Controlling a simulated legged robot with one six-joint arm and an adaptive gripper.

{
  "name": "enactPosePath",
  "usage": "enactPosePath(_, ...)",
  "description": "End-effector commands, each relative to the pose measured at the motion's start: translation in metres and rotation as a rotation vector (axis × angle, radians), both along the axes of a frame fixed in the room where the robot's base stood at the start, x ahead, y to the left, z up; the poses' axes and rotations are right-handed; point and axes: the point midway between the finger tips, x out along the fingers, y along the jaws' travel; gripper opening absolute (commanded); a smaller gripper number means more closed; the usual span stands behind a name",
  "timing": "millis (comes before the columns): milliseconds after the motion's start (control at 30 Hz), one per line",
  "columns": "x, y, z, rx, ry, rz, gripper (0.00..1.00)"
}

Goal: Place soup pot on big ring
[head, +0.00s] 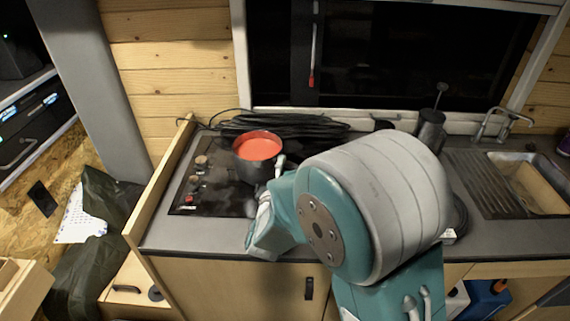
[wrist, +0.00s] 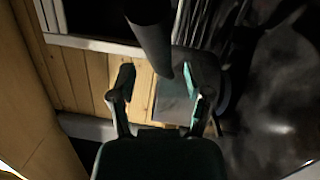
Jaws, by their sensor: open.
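The soup pot (head: 241,171) is dark, with red soup up near its rim. It stands upright on the black hob (head: 210,202) at the left end of the counter. My arm covers the pot's right side and the right part of the hob. I cannot make out the big ring. My gripper (wrist: 158,78) is open in the wrist view. A dark rod (wrist: 152,42), which looks like the pot's handle, reaches down between its two fingers; I cannot tell whether they touch it. In the head view the gripper is close to the pot's right side, mostly hidden by the arm.
Black cables (head: 275,123) lie behind the hob under the window. A wooden side board (head: 160,185) borders the counter on the left. A dark press-like vessel (head: 431,130) and a sink (head: 530,185) are on the right. The counter's front strip left of my arm is clear.

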Motion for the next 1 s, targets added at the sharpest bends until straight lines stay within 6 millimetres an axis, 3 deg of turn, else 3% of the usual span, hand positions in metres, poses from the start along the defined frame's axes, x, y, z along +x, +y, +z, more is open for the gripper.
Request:
enactPosePath(300,-0.066,0.014,-0.005,0.0,0.0,0.005,0.64)
enactPosePath(500,-0.092,0.018,-0.007,0.0,-0.001,0.002,0.64)
enactPosePath(833,-0.096,0.017,-0.006,0.023,0.003,0.005,0.64)
enactPosePath(1000,-0.082,0.01,0.004,0.271,0.075,0.078,0.64)
